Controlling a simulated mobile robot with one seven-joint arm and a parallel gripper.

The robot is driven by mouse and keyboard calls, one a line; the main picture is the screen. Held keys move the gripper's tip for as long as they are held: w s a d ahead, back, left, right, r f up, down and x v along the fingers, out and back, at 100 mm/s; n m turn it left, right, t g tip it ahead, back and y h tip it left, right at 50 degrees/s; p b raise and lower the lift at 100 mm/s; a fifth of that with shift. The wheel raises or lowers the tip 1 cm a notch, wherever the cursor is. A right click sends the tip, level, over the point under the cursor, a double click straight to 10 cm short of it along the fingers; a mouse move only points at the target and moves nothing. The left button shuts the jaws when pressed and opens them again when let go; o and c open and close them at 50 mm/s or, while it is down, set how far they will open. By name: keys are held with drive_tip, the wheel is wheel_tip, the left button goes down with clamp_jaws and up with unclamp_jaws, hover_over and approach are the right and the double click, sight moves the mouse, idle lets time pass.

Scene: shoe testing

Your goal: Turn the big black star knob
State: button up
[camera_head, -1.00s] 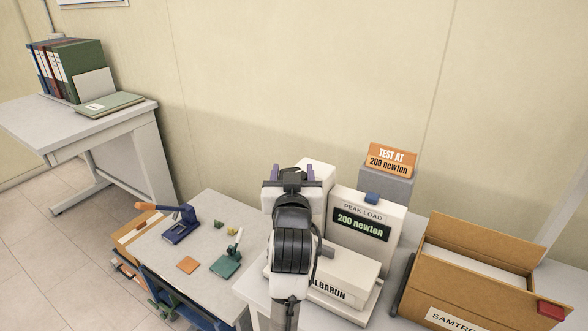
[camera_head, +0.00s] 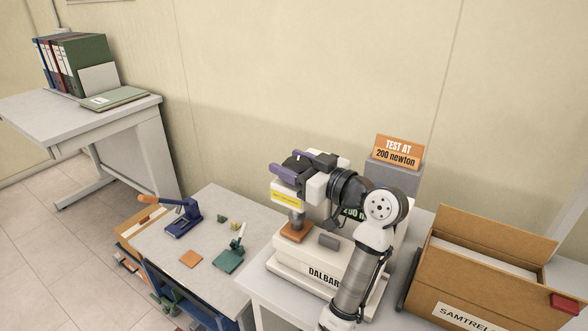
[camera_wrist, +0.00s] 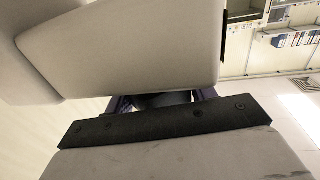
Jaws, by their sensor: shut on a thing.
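The test machine (camera_head: 300,259), a white body lettered "DALBAR…", stands on the right-hand table in the head view. A black knob (camera_head: 297,160) shows in part on top of its head, between the purple fingers of my gripper (camera_head: 304,166). My gripper is shut on it, and the fingers hide most of its star outline. In the wrist view, a dark piece (camera_wrist: 165,99) shows between parts of the purple fingers. An orange block (camera_head: 297,232) sits under the machine's grey plunger (camera_head: 296,217). The display (camera_head: 353,213) is mostly hidden by my arm.
An orange sign (camera_head: 397,152) reading "TEST AT 200 newton" stands behind the machine. An open cardboard box (camera_head: 480,267) is at the right. The left table (camera_head: 160,248) holds a blue lever tool (camera_head: 182,219) and a green tool (camera_head: 230,258). A shelf desk with binders (camera_head: 75,65) stands back left.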

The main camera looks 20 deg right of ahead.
sight(292, 161)
drive_tip(key=shift+n+g+y+b, duration=0.4)
drive_tip(key=shift+n+g+y, duration=0.35)
drive_tip(key=shift+y, duration=0.25)
drive_tip(key=shift+a+n+y, duration=0.1)
drive_tip(key=shift+n+y, duration=0.15)
drive_tip(key=shift+y, duration=0.05)
drive_tip(key=o, duration=1)
drive_tip(key=shift+r, duration=0.1)
wheel_tip(292, 161, up, 20)
drive_tip(key=b, duration=0.3)
